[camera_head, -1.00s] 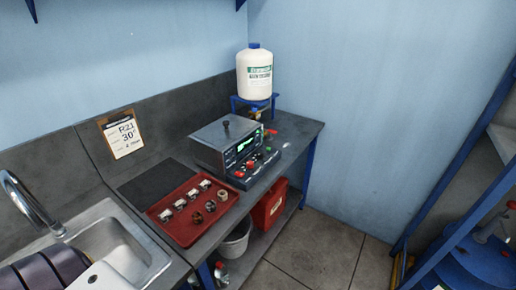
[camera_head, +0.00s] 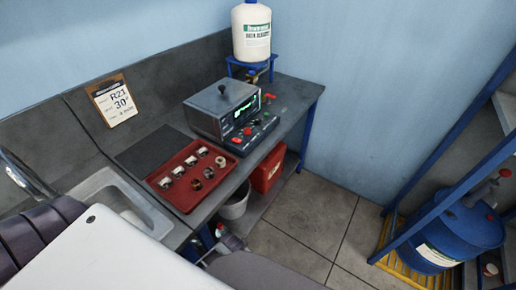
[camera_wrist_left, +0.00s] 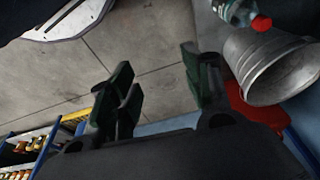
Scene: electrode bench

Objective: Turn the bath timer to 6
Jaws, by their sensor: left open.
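The bath unit (camera_head: 208,122) is a dark metal box with a lidded top on the bench, in the middle of the head view. Its front has a lit green display (camera_head: 246,108) and, below, a panel with red, green and dark knobs (camera_head: 249,131). I cannot tell which control is the timer or read its setting. My left gripper (camera_wrist_left: 157,82) is open and empty in the left wrist view, with floor tiles behind its fingers. It is well away from the panel. My right gripper is not in view.
A red tray (camera_head: 181,198) with small metal parts lies in front of the unit. A white bottle (camera_head: 252,35) stands behind on a blue stand. A clipboard card (camera_head: 119,101) reads R21, 30. A bucket (camera_wrist_left: 272,65) and a red-capped bottle (camera_wrist_left: 240,12) are near my left gripper.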

